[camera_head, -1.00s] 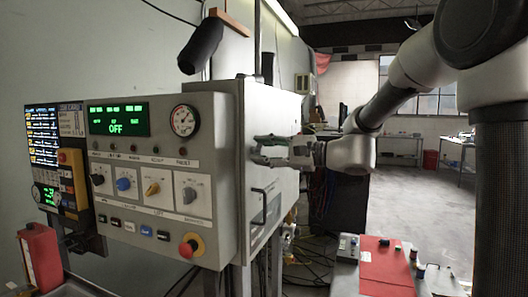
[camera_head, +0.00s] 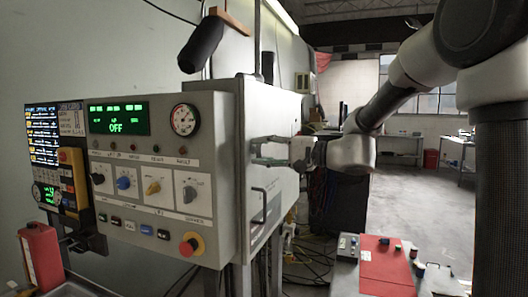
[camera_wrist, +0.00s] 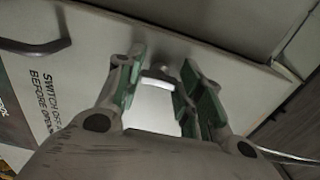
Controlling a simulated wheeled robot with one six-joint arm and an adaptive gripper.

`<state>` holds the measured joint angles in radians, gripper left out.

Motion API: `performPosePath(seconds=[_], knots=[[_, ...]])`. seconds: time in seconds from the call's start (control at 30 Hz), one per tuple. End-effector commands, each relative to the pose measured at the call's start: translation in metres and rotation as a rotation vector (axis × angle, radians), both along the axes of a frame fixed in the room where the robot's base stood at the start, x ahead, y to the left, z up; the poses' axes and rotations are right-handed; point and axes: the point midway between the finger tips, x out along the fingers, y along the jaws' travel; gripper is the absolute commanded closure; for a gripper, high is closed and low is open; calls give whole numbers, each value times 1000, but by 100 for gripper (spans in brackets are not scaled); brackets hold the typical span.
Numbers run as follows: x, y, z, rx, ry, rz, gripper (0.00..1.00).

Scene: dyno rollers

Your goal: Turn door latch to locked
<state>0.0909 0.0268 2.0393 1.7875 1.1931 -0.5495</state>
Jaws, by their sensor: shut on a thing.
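The door latch (camera_wrist: 158,73) is a small grey knob on the pale side door (camera_head: 285,108) of the control cabinet. My gripper (camera_head: 256,151) is at that door, level with its middle. In the wrist view my gripper (camera_wrist: 157,76) has its two green-padded fingers on either side of the latch, shut on it. In the head view the latch is hidden by the fingers, and I cannot read its locked or unlocked position.
A door handle (camera_head: 258,206) sits below my gripper, close to the cabinet's front edge. The front panel (camera_head: 135,160) carries knobs, a gauge and a red stop button (camera_head: 190,246). A red-topped table (camera_head: 388,268) stands at lower right. Open floor lies beyond.

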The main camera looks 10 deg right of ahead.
Motion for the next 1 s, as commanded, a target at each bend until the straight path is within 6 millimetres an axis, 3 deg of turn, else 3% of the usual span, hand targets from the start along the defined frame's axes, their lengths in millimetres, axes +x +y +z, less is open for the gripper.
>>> performPosePath(seconds=[0.37, 0.4, 0.5, 0.83, 1.0], knots=[[0, 0, -1, -3, -2, 1, 87], [0, 0, -1, -3, -2, 1, 57], [0, 0, -1, -3, -2, 1, 41], [-1, -2, 0, -2, -2, 0, 41], [-10, -20, 0, -3, -3, -4, 41]])
